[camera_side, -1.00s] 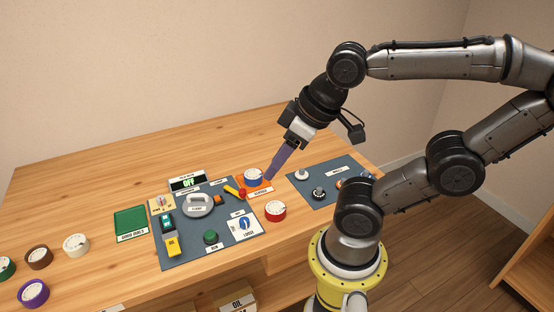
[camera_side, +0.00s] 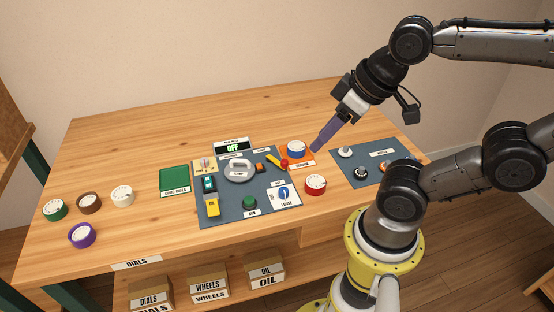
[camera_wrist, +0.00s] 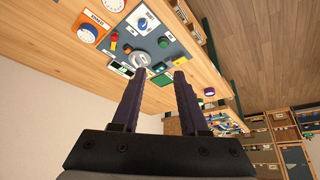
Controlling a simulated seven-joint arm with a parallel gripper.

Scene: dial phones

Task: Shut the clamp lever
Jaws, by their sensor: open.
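A yellow lever with a red knob (camera_side: 274,160) stands at the back right of the dark grey panel (camera_side: 228,207); I take it for the clamp lever. It slants from its yellow end to the red knob, beside a grey round disc with a light handle (camera_side: 240,170). In the wrist view a small red and yellow part (camera_wrist: 114,40) looks like the same lever. My gripper (camera_side: 316,149) is open and empty, with purple fingers pointing down to the right of the lever, by the blue dial (camera_side: 296,149). Both fingers show apart in the wrist view (camera_wrist: 154,74).
A red dial (camera_side: 315,184) lies right of the panel. A green tray (camera_side: 174,180) and loose dials, including a white one (camera_side: 122,196), are on the left. A second grey panel (camera_side: 350,174) with knobs is at right. The table's back left is clear.

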